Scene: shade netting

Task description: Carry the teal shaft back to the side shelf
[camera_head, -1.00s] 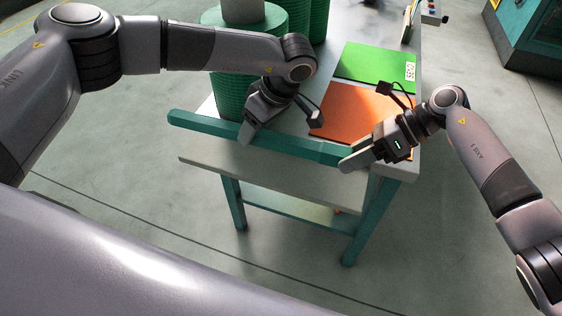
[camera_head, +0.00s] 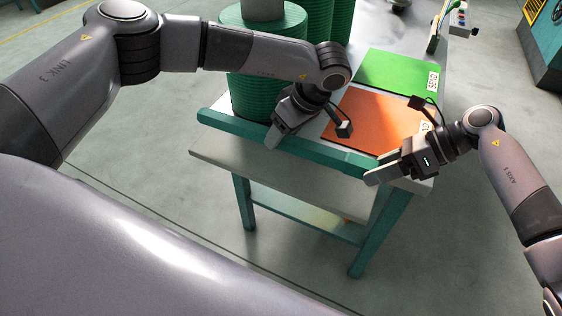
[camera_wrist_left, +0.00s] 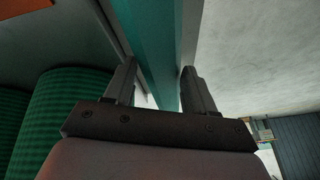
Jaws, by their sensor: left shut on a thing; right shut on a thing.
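The teal shaft (camera_head: 330,155) is a long straight bar, held level above the front edge of the table. My left gripper (camera_head: 274,140) is shut on it left of its middle. My right gripper (camera_head: 372,178) is shut on it near its right end. In the left wrist view the shaft (camera_wrist_left: 155,45) runs between the two fingers of my left gripper (camera_wrist_left: 155,90). Parts of the shaft are hidden behind both grippers in the head view. No side shelf can be made out with certainty.
The table (camera_head: 225,158) has teal legs. On it are an orange sheet (camera_head: 370,118), a green sheet (camera_head: 400,72) and green netting rolls (camera_head: 255,85). One roll stands close behind the shaft's left part. A teal machine (camera_head: 545,40) stands at the far right. The floor in front is clear.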

